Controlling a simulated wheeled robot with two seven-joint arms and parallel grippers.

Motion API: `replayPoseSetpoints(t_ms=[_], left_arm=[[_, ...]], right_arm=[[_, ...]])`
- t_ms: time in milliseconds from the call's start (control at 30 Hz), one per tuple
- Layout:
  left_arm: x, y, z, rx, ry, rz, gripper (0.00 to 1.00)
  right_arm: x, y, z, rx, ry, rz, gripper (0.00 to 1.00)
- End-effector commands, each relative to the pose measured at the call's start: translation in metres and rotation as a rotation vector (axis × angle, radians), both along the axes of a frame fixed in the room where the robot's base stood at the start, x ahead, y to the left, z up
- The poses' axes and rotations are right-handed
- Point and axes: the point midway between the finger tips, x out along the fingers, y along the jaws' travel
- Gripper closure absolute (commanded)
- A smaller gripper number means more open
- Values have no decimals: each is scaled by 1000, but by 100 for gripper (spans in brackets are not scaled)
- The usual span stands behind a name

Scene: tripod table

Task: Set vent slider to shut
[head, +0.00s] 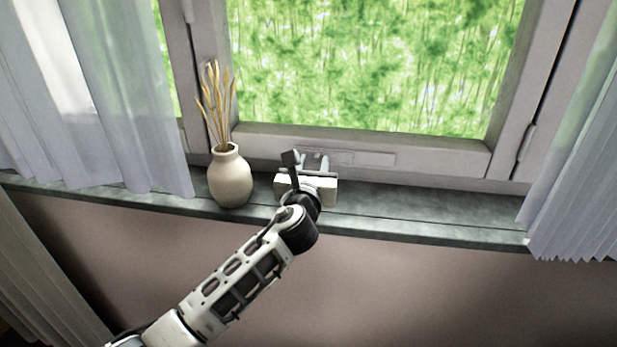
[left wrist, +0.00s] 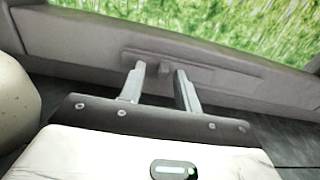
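The vent slider (head: 365,158) is a long pale plate set in the lower rail of the window frame. In the left wrist view its plate (left wrist: 195,70) runs across the rail, with a small knob (left wrist: 166,69) standing out. My left gripper (head: 316,160) is in front of the slider's left part, and its body hides some of the rail. In the left wrist view the fingers of this gripper (left wrist: 160,70) are apart, with the knob showing between their tips. I cannot tell how far the tips are from the plate. My right gripper is not in view.
A cream vase (head: 230,178) with dried stalks stands on the dark sill (head: 430,208), just left of my gripper. Curtains hang at the left (head: 125,100) and right (head: 580,160). The sill right of the gripper is clear.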

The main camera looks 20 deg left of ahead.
Motion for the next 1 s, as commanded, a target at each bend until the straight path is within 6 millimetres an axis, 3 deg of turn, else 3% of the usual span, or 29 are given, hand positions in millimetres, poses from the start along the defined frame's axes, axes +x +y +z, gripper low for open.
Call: replayPoseSetpoints(t_ms=[167, 600, 800, 1000], left_arm=[[-27, -3, 0, 2, 2, -2, 67], [-127, -15, -1, 1, 3, -1, 67], [-150, -18, 0, 1, 1, 1, 67], [-155, -18, 0, 2, 1, 2, 67]], right_arm=[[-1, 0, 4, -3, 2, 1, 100], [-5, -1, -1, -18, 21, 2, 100], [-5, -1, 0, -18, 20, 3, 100], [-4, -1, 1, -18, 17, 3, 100]])
